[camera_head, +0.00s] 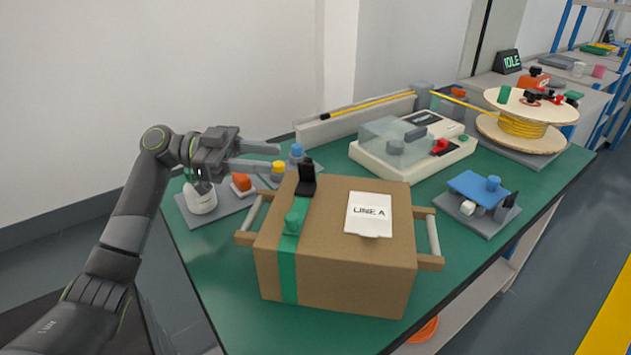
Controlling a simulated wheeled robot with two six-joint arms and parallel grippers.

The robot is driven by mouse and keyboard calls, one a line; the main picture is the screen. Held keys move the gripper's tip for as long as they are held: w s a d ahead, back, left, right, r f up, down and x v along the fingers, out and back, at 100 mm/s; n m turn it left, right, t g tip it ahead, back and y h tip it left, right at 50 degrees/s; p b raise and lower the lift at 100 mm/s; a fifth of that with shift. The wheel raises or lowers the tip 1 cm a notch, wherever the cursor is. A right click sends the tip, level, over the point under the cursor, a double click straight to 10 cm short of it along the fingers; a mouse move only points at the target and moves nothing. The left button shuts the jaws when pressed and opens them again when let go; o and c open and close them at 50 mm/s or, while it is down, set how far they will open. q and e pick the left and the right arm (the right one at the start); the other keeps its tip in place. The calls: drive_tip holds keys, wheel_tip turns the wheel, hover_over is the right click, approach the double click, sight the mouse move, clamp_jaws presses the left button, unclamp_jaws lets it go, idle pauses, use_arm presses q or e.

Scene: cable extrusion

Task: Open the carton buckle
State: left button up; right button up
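A brown cardboard carton (335,275) stands on the green table in the middle of the camera_head view. A black buckle piece (306,179) stands upright at the strap's far end. A white label (369,214) reading "LINE A" lies on the carton top. My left gripper (280,157) is open, its two fingers pointing right, above and behind the carton's left far corner. It appears empty and apart from the buckle. My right gripper is not in view.
A white machine (415,145) with a clear cover stands behind the carton. A cable spool (525,125) is at the far right, and a small blue-topped fixture (474,188) is right of the carton.

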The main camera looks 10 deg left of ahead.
sight(308, 164)
use_arm(q)
drive_tip(key=shift+s+d+f+m+b, duration=0.1)
drive_tip(key=shift+d+m+b, duration=0.05)
drive_tip(key=shift+d+m, duration=0.15)
drive_tip(key=shift+s+d+f+m+b, duration=0.1)
drive_tip(key=shift+d+m+b, duration=0.05)
drive_tip(key=shift+m, duration=0.25)
drive_tip(key=shift+d, duration=0.15)
drive_tip(key=shift+d+r, duration=0.1)
drive_tip(key=shift+d, duration=0.2)
drive_tip(key=d, duration=0.6)
drive_tip(key=shift+d+p, duration=0.3)
drive_tip(key=shift+d, duration=0.05)
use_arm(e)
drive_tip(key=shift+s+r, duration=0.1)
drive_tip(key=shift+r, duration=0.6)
